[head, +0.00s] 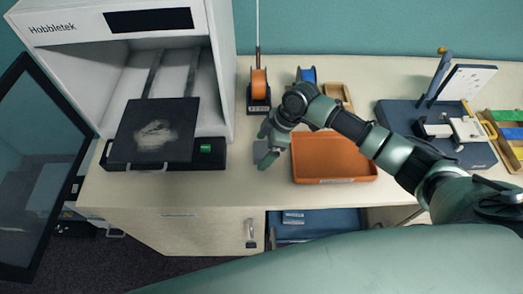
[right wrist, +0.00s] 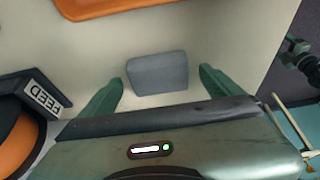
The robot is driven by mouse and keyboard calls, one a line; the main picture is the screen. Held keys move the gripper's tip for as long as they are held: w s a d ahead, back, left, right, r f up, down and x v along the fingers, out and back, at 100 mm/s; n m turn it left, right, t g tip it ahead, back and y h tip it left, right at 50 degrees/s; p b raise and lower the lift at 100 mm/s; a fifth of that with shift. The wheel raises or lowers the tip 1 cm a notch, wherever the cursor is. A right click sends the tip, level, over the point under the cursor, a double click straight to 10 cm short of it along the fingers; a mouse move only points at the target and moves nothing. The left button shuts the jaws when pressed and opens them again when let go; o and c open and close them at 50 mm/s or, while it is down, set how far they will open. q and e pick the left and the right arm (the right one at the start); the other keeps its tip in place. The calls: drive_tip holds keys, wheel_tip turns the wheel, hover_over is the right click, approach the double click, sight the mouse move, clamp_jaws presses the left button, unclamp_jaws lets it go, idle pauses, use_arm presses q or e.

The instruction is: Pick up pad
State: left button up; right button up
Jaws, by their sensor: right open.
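The pad is a small grey block with rounded edges (right wrist: 157,73), lying on the table. In the head view it shows partly (head: 261,150) behind my right gripper, left of the orange tray. My right gripper (head: 267,148) is open over the pad. In the right wrist view its two fingers (right wrist: 162,80) point toward the pad, one on each side, with a gap on both sides. The gripper holds nothing. My left gripper is not in the head view.
The orange tray (head: 334,177) lies just right of the pad. A white printer (head: 221,70) with a dark plate (head: 180,118) stands left. An orange spool on a holder (head: 259,107) stands behind the pad. The table's front edge is close.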

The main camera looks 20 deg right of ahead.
sight(263, 150)
drive_tip(key=c, duration=1.4)
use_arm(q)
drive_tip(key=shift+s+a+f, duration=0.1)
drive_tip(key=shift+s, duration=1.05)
use_arm(e)
drive_tip(key=shift+r, duration=0.15)
drive_tip(key=shift+r, duration=0.25)
wheel_tip(263, 150, up, 19)
drive_tip(key=b, duration=0.4)
use_arm(q)
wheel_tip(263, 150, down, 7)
drive_tip(key=b, duration=0.3)
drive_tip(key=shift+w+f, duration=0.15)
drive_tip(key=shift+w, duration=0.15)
use_arm(e)
drive_tip(key=shift+s+d+f+m+t+h, duration=0.65)
drive_tip(key=shift+s+m, duration=0.35)
drive_tip(key=shift+m, duration=1.45)
drive_tip(key=shift+s+d+f+m+t+h, duration=0.55)
drive_tip(key=shift+s+m+h, duration=0.3)
drive_tip(key=shift+m, duration=1.65)
drive_tip(key=shift+s+d+f+m+t+h, duration=0.6)
drive_tip(key=shift+s+m, duration=0.5)
drive_tip(key=shift+m, duration=1.35)
